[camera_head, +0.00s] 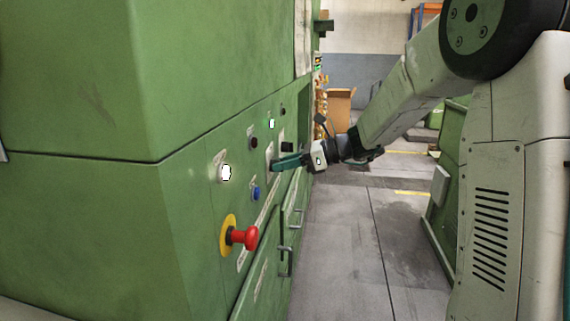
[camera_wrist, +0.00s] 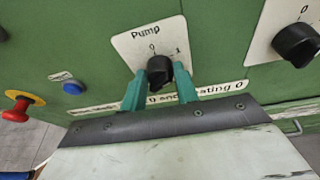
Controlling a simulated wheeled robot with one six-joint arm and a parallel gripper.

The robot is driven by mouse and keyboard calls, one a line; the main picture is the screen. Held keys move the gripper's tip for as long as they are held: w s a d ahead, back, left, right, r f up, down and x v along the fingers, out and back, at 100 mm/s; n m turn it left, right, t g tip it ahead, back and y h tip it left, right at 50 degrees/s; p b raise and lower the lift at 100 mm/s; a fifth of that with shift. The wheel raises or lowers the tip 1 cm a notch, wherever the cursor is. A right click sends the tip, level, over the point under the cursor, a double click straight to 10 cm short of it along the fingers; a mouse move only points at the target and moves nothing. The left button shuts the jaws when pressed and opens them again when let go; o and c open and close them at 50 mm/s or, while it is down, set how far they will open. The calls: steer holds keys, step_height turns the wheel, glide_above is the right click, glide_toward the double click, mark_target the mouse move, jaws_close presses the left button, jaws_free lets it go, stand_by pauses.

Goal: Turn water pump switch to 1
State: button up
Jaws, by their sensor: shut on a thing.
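The pump switch is a black rotary knob (camera_wrist: 159,70) on a white plate (camera_wrist: 130,46) marked "Pump", with 0 above the knob and 1 to its upper right. The knob looks roughly upright, near the 0, but its exact pointing is hard to tell. My gripper (camera_wrist: 161,74) has its two teal fingers on either side of the knob, shut on it. In the head view my gripper (camera_head: 276,163) reaches the green panel from the right, and its fingers hide the knob.
A second black knob (camera_wrist: 296,44) on its own plate is to the right. A blue button (camera_wrist: 73,88) and a red emergency stop (camera_head: 243,237) are on the same panel (camera_head: 205,205). Cabinet handles (camera_head: 284,262) stick out below. The floor (camera_head: 345,245) right of the cabinet is clear.

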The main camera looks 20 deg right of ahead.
steer(key=o, duration=1)
steer(key=shift+c, duration=0.2)
steer(key=shift+d, duration=0.1)
steer(key=v, duration=0.7)
steer(key=shift+d, duration=0.3)
steer(key=shift+s+r, duration=0.15)
